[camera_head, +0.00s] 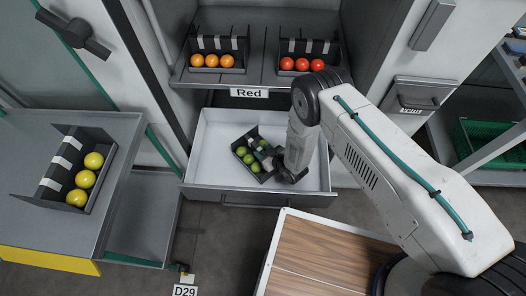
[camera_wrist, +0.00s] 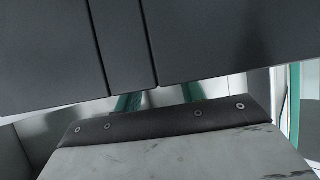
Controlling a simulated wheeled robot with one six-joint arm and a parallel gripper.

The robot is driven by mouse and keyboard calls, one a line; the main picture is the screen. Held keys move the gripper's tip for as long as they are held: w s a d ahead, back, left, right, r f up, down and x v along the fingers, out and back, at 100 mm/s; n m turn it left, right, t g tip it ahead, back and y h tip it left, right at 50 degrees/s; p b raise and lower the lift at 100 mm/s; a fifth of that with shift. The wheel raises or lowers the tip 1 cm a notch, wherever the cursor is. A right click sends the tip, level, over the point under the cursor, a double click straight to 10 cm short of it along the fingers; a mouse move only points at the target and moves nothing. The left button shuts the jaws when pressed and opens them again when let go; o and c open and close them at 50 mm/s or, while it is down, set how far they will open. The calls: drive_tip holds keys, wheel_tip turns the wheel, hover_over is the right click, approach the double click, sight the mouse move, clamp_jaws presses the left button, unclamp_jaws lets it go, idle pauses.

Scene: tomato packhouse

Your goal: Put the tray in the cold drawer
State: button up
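A dark tray (camera_head: 254,132) with several green tomatoes is inside the outline of the open white drawer (camera_head: 213,150), turned at an angle to its walls. I cannot tell whether it rests on the drawer floor or hangs just above it. My gripper (camera_head: 272,163) is at the tray's right side, partly hidden by my wrist. In the wrist view a dark panel, likely the tray, fills the top, close in front of my gripper (camera_wrist: 160,97). Its two teal fingers stand apart and their tips are hidden behind the panel, so their grip is unclear.
Above the drawer, a shelf (camera_head: 258,79) labelled "Red" holds a tray of orange tomatoes (camera_head: 213,61) and one of red tomatoes (camera_head: 302,65). A grey bench (camera_head: 40,141) at left bears a tray of yellow tomatoes (camera_head: 84,179). A wood-topped surface (camera_head: 317,259) is in front.

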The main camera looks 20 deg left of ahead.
drive_tip(key=shift+r, duration=0.25)
drive_tip(key=v, duration=0.7)
drive_tip(key=shift+s+d, duration=0.2)
drive_tip(key=shift+d, duration=0.05)
